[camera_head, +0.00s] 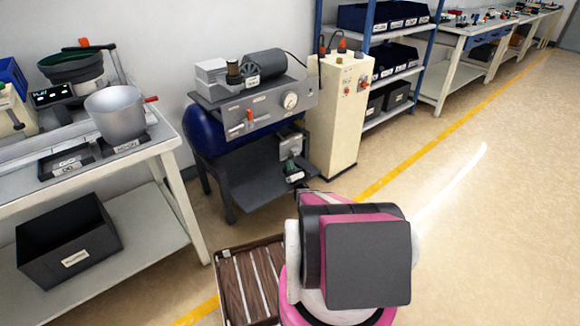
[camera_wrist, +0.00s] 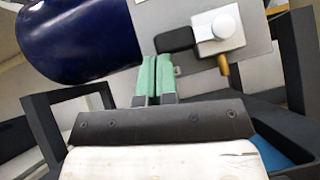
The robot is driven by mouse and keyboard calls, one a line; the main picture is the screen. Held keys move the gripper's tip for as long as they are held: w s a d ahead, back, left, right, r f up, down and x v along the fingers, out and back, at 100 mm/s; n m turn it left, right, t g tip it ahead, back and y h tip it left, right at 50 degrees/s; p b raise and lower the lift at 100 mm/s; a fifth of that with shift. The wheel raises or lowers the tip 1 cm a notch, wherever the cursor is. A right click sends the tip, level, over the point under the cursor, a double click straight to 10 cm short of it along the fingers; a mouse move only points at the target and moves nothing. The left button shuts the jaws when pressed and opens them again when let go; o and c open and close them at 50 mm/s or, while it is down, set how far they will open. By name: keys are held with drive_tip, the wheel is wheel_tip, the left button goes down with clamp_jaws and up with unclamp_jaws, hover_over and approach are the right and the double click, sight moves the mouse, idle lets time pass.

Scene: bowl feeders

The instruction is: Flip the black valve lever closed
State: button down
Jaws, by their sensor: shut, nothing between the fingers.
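The black valve lever (camera_wrist: 174,38) shows in the wrist view, extending left from a silver valve block (camera_wrist: 217,30) with a round pale knob and a brass outlet below. The block sits on a grey plate. My gripper (camera_wrist: 157,73) has green fingertips, shut together with nothing between them. They are just below the lever in the picture; I cannot tell whether they touch it. In the head view a small grey valve plate (camera_head: 291,144) shows on the compressor's right side; the lever is too small to make out there.
The compressor's blue tank (camera_wrist: 75,40) fills the wrist view's upper left; it also shows in the head view (camera_head: 222,138). A cream cabinet (camera_head: 338,115) stands close on the right. A workbench (camera_head: 95,165) is at the left. Open floor (camera_head: 480,200) lies on the right.

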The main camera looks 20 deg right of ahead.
sight(289, 158)
drive_tip(key=shift+a+r+m+h, duration=0.1)
drive_tip(key=shift+r+m+h, duration=0.05)
drive_tip(key=shift+m+h, duration=0.55)
drive_tip(key=r+m+h, duration=0.1)
drive_tip(key=m+h, duration=0.2)
drive_tip(key=r+m+g+h, duration=0.1)
drive_tip(key=r+m+h, duration=0.1)
drive_tip(key=m+h, duration=0.1)
drive_tip(key=r+m+g+h, duration=0.1)
drive_tip(key=m+h, duration=0.2)
drive_tip(key=m, duration=0.2)
drive_tip(key=shift+s+a+r, duration=0.2)
drive_tip(key=shift+a+r, duration=0.05)
drive_tip(key=shift+r, duration=0.1)
drive_tip(key=r+m+g+h, duration=0.1)
drive_tip(key=m+g, duration=0.1)
drive_tip(key=d+r+m+g+h, duration=0.1)
drive_tip(key=m+g, duration=0.1)
drive_tip(key=m, duration=0.1)
drive_tip(key=d+r+m+g+h, duration=0.1)
drive_tip(key=m+g, duration=0.1)
drive_tip(key=m, duration=0.1)
drive_tip(key=shift+w+d+r, duration=0.1)
drive_tip(key=shift+w+r, duration=0.3)
drive_tip(key=shift+w+d, duration=0.1)
drive_tip(key=shift+f, duration=0.1)
